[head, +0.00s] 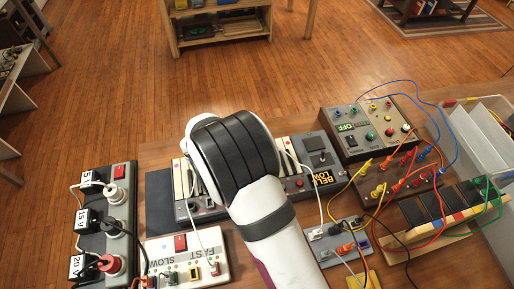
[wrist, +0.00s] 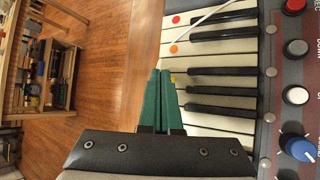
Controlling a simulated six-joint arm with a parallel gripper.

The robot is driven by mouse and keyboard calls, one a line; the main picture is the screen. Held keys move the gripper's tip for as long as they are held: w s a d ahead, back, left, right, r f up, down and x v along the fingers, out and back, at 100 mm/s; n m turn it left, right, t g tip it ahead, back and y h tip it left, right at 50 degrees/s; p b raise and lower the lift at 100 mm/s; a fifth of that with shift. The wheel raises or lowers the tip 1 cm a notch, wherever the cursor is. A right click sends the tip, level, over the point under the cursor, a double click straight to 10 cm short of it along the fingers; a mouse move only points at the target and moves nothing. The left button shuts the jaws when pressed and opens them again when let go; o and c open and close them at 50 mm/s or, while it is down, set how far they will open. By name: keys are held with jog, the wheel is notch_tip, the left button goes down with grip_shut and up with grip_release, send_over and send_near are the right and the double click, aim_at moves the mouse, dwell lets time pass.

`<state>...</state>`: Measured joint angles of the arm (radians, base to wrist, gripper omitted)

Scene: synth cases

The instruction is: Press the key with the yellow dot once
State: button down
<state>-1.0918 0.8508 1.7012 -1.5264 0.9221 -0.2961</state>
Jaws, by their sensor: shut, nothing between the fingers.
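A keyboard (wrist: 222,60) with white and black keys fills the right half of the wrist view. The yellow dot (wrist: 173,79) is on a white key, close beside my fingertips and partly hidden by them. An orange dot (wrist: 173,48) and a red dot (wrist: 176,19) mark other white keys farther up. My gripper (wrist: 160,73) has two green fingers, shut and empty, with their tips at the keys' left ends. I cannot tell whether they touch the key. In the head view my arm covers much of the keyboard (head: 181,184) and hides the gripper.
A pale cable (wrist: 205,18) crosses the keys near the red dot. Knobs, including a blue one (wrist: 299,149), line the keyboard's right side. In the head view, a socket strip (head: 124,170), a fast/slow box (head: 160,250) and a wired panel (head: 365,115) crowd the table.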

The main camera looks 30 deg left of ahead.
jog(key=shift+f, duration=0.15)
jog(key=shift+f, duration=0.25)
jog(key=shift+f, duration=0.55)
dwell(0.8)
jog(key=shift+r, duration=1)
jog(key=shift+r, duration=2.5)
jog(key=shift+d, duration=0.1)
